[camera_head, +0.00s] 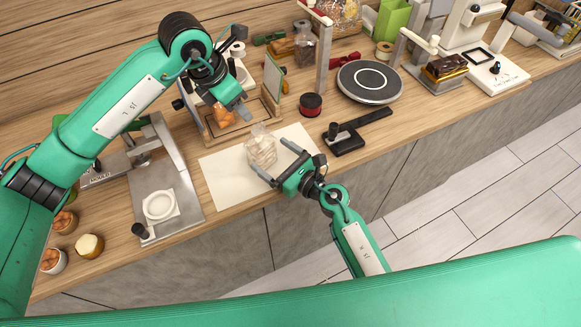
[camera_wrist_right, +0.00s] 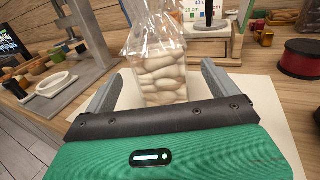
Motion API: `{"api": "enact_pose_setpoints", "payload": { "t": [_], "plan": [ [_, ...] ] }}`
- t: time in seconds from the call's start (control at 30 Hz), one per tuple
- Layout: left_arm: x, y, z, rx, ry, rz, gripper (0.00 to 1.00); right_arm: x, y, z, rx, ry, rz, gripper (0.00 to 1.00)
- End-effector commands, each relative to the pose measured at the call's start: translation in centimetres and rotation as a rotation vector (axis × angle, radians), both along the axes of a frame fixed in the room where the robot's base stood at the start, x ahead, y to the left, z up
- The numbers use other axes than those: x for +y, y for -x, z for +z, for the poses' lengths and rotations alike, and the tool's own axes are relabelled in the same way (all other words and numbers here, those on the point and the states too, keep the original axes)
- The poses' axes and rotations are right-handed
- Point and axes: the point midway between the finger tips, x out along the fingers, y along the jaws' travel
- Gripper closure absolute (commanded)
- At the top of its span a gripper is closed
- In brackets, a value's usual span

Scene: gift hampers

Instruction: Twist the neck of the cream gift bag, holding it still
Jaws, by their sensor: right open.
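The cream gift bag (camera_head: 262,152) is a clear bag filled with cream-coloured pieces, upright on a pale sheet; its gathered upper part shows in the right wrist view, where the bag (camera_wrist_right: 160,72) stands between the fingers. My right gripper (camera_head: 267,157) is open, its two fingers (camera_wrist_right: 162,82) apart on either side of the bag's body, with gaps beside it.
The pale sheet (camera_head: 226,180) lies under the bag. A wooden tray (camera_head: 207,133) with an orange item (camera_head: 222,116) is behind it. A metal stand (camera_head: 180,190) is on the left, a black tool (camera_head: 347,138) and red tin (camera_head: 311,104) on the right. A round turntable (camera_head: 370,81) stands further back.

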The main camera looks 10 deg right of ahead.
Motion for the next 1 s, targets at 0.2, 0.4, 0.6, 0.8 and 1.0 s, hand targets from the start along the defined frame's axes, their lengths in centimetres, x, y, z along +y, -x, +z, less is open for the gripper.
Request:
{"api": "enact_pose_setpoints", "payload": {
  "t": [0.2, 0.4, 0.6, 0.8, 1.0],
  "plan": [
    [0.0, 0.0, 0.0, 0.0, 0.0, 0.0, 0.64, 2.3, -2.7, 0.0, 0.001, -0.002, 0.0, 0.09],
    [0.0, 0.0, 0.0, 0.0, 0.0, 0.0, 0.64, 3.2, -3.8, 0.0, 0.0, 0.0, -0.001, 0.09],
    [0.0, 0.0, 0.0, 0.0, 0.0, 0.0, 0.64, 3.4, -4.0, -0.1, 0.001, 0.001, -0.001, 0.09],
    [0.0, 0.0, 0.0, 0.0, 0.0, 0.0, 0.64, 3.3, -4.0, -0.1, 0.001, 0.001, -0.001, 0.27],
    [0.0, 0.0, 0.0, 0.0, 0.0, 0.0, 0.64, 3.3, -4.0, -0.1, 0.0, 0.0, -0.001, 0.37]
  ]
}}
